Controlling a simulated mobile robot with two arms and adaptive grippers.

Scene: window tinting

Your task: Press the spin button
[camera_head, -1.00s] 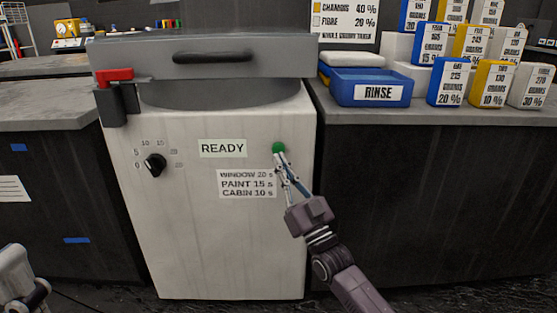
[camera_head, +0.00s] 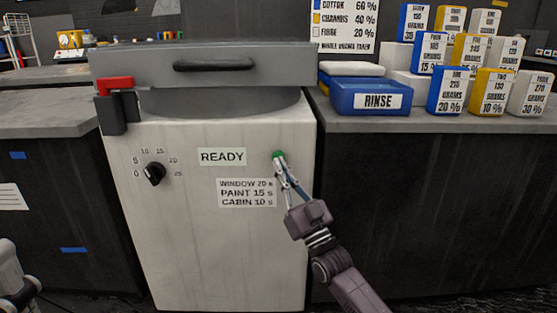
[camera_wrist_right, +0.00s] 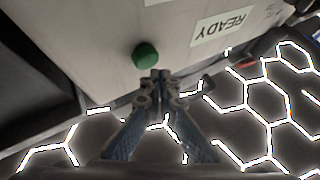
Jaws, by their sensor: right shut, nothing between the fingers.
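The green spin button (camera_head: 277,155) is on the upper right of the white machine's front (camera_head: 215,250). It also shows as a green knob in the right wrist view (camera_wrist_right: 145,55). My right gripper (camera_head: 281,161) is shut and empty, with its fingertips just below the button in the head view. In the right wrist view its fingertips (camera_wrist_right: 158,76) are close by the button; I cannot tell if they touch it. A READY label (camera_head: 222,157) is left of the button. At the lower left edge, part of my left arm shows, but not its fingers.
A black dial (camera_head: 154,173) is on the machine's front left. A red latch (camera_head: 115,84) sits at the lid's left (camera_head: 205,62). A blue RINSE tray (camera_head: 370,97) and several labelled blocks stand on the right counter (camera_head: 440,124). The space before the machine is clear.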

